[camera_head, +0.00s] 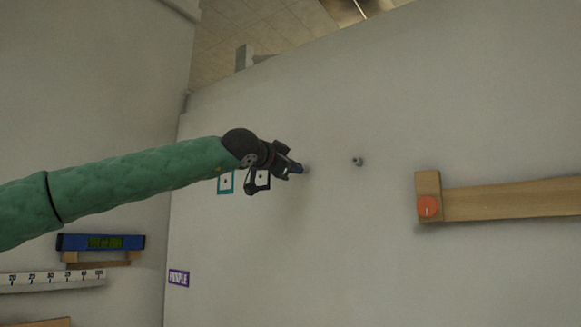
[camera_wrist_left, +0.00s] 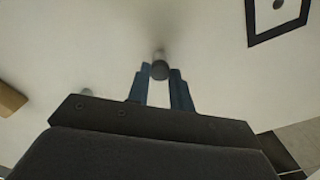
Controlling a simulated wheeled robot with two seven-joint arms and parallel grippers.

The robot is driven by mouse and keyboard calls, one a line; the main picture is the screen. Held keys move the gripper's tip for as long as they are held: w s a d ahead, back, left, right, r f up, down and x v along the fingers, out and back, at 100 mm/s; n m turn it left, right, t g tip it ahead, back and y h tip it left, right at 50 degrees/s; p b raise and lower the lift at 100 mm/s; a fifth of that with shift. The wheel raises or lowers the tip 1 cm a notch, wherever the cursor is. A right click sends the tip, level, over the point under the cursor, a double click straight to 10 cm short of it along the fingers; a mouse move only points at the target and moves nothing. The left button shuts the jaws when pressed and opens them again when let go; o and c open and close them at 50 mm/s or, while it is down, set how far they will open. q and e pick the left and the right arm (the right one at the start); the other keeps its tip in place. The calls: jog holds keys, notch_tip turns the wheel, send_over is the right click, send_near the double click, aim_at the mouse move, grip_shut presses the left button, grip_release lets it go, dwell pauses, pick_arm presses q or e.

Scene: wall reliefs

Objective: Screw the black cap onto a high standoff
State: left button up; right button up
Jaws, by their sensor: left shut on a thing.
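My left gripper (camera_head: 297,168) reaches in from the left, high up on the pale wall. In the left wrist view its two blue fingers (camera_wrist_left: 160,76) are shut on a small dark cap (camera_wrist_left: 160,71). A grey standoff (camera_wrist_left: 159,55) shows just beyond the cap, in line with it; I cannot tell whether the cap is threaded on it. In the head view the gripper mostly hides this standoff and the cap. A second standoff (camera_head: 358,161) sticks out of the wall to the right, and also shows in the left wrist view (camera_wrist_left: 87,92). My right gripper is not in view.
A wooden rail with an orange disc (camera_head: 428,207) is on the wall at the right. Framed markers (camera_head: 225,183) hang behind the gripper. A blue level (camera_head: 100,242), a white ruler (camera_head: 50,278) and a purple sign (camera_head: 179,278) are at lower left. The wall below is clear.

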pick_arm(q)
jog(key=shift+m, duration=0.4)
jog(key=shift+d+m, duration=0.15)
jog(key=shift+m, duration=0.15)
jog(key=shift+m, duration=0.4)
jog(key=m, duration=0.2)
jog(key=shift+f+m, duration=0.1)
jog(key=shift+m, duration=0.2)
jog(key=o, duration=0.6)
jog(key=shift+w, duration=0.1)
